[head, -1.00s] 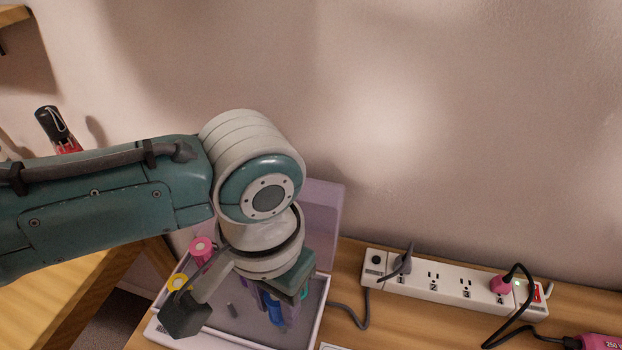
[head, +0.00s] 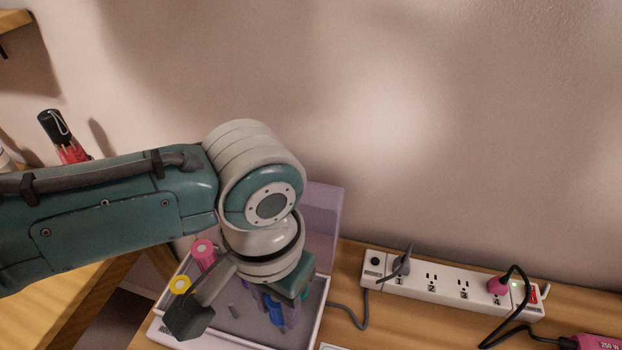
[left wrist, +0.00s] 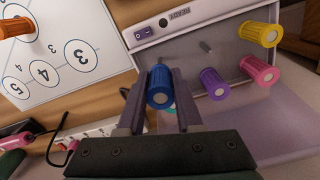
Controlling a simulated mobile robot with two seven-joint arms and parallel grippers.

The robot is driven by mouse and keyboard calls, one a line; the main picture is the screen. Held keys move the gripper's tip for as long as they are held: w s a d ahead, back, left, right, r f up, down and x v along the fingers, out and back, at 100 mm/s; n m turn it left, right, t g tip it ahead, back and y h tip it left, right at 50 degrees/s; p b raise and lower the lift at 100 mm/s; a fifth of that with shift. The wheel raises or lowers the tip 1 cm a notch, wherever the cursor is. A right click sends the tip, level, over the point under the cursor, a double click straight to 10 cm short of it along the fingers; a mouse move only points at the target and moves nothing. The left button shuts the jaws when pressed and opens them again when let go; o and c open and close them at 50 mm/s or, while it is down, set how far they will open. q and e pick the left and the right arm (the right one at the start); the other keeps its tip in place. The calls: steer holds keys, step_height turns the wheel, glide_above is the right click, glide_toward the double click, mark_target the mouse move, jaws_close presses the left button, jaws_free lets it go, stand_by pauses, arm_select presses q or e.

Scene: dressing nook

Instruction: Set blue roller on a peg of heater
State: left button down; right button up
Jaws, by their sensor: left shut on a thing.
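My left gripper (head: 276,318) is shut on the blue roller (left wrist: 160,90), which stands between the two fingers in the left wrist view. In the head view the blue roller (head: 275,312) is partly hidden by my wrist. The heater (left wrist: 145,40) is a pale tray with an open lid; its rim also shows in the head view (head: 318,318). Purple (left wrist: 214,84), pink (left wrist: 258,70) and yellow (left wrist: 258,35) rollers stand on the heater. I cannot tell how high the blue roller is above the tray.
A sheet with numbered circles (left wrist: 60,45) lies beside the heater, with an orange roller (left wrist: 14,27) on it. A power strip (head: 450,287) with plugged cords lies to the right of the heater. A red and black object (head: 62,135) stands at the far left.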

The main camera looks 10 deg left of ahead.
mark_target(281, 323)
arm_select(q)
steer(key=shift+f+b, duration=2.3)
steer(key=shift+f, duration=0.6)
steer(key=c, duration=0.5)
jaws_free()
step_height(281, 323, up, 9)
steer(key=p, duration=0.3)
steer(key=shift+r, duration=0.55)
